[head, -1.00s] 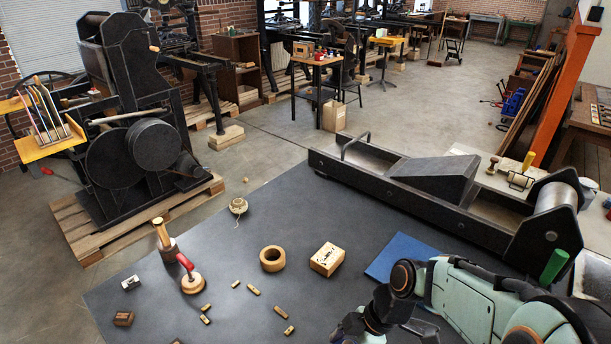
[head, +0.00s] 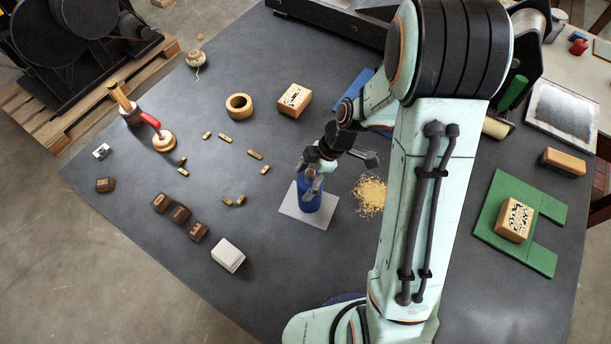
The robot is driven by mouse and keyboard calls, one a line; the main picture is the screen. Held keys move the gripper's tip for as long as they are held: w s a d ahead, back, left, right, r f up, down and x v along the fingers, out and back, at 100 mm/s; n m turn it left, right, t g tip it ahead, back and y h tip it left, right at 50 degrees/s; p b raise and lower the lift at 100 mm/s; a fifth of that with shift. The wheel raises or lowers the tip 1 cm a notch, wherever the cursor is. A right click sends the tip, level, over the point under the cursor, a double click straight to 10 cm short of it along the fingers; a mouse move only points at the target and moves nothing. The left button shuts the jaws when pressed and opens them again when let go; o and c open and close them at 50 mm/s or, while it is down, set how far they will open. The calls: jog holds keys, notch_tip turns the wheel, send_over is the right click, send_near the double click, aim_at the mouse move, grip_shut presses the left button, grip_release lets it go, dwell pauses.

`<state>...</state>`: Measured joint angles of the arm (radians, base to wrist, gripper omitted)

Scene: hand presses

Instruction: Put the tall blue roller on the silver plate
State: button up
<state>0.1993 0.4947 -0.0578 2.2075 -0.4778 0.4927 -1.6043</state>
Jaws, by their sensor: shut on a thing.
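The tall blue roller (head: 309,197) stands upright in the middle of the dark table. Its base is over the silver plate (head: 322,218), a thin pale square lying flat. The roller looks to be on the plate, but I cannot tell whether its base touches it. My gripper (head: 313,181) is around the roller's upper part from above, shut on it. My fingers and wrist hide the roller's top. My arm reaches in from the lower right.
A heap of yellow grains (head: 371,196) lies just right of the plate. A white block (head: 228,255) and dark wooden blocks (head: 179,214) are to the left. Small wooden pieces are scattered behind. A green mat (head: 490,220) with a wooden block (head: 514,220) is at the right.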

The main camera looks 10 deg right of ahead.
jog(key=o, duration=1.2)
jog(key=v, duration=1.1)
jog(key=s+a+r+m+h, duration=0.1)
jog(key=s+m, duration=0.4)
jog(key=s+a+r+m+h, duration=0.1)
jog(key=s+r+m, duration=0.1)
jog(key=s+m, duration=0.4)
jog(key=s+a+r+m+h, duration=0.1)
jog(key=s+m, duration=0.4)
jog(key=s, duration=0.1)
jog(key=shift+s+a+r+m+h, duration=0.15)
jog(key=shift+s+r+m+h, duration=0.15)
jog(key=shift+m+h, duration=0.1)
